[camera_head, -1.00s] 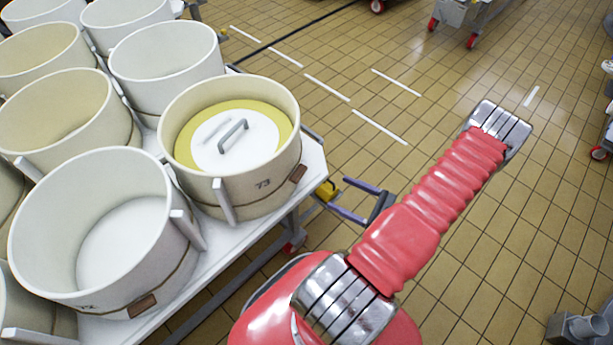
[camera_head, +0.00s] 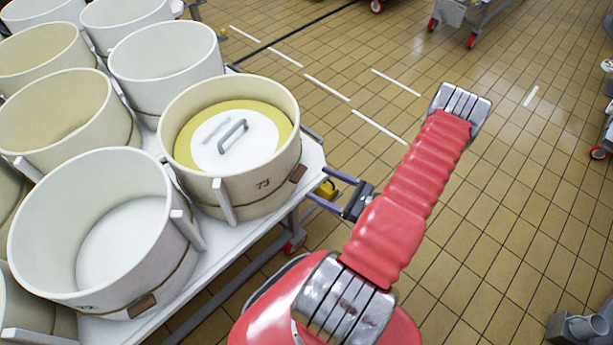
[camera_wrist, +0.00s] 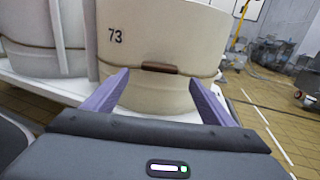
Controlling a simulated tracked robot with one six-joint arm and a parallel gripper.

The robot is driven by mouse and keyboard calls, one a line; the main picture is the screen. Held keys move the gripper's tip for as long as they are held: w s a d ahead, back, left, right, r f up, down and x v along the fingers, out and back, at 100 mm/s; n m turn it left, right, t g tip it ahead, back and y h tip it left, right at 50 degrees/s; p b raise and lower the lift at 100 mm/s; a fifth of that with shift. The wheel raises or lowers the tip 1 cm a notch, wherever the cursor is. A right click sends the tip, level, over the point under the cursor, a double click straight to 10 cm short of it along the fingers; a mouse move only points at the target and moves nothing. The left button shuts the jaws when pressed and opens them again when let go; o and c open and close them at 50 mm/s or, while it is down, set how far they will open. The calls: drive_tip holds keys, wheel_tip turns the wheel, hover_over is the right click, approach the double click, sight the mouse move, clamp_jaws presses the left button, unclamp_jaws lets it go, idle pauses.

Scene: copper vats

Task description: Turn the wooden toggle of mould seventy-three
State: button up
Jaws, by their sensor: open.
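Mould seventy-three (camera_head: 245,185) is a cream round tub marked 73, with a white handled lid over yellow inside, at the table's near corner. Its brown wooden toggle (camera_head: 298,173) sits on a cord around the lower wall. In the wrist view the toggle (camera_wrist: 159,68) lies level on the mould (camera_wrist: 165,35), to the right of and below the number. My gripper (camera_head: 328,187) is open, with purple fingers pointing at the table's edge below the toggle. In the wrist view my gripper (camera_wrist: 158,82) has the toggle between its fingertips in the picture, ahead of them and apparently not touched.
Several other cream moulds (camera_head: 105,235) crowd the white table (camera_head: 215,240) to the left. The nearest one also has a brown toggle (camera_head: 141,306). Tiled floor (camera_head: 500,230) is open to the right, with wheeled carts (camera_head: 470,15) far off.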

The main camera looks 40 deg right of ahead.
sight(298, 174)
drive_tip(key=x, duration=0.6)
drive_tip(key=shift+w, duration=0.2)
drive_tip(key=shift+c, duration=0.4)
drive_tip(key=c, duration=0.9)
drive_tip(key=shift+d, duration=0.15)
drive_tip(key=shift+c, duration=0.4)
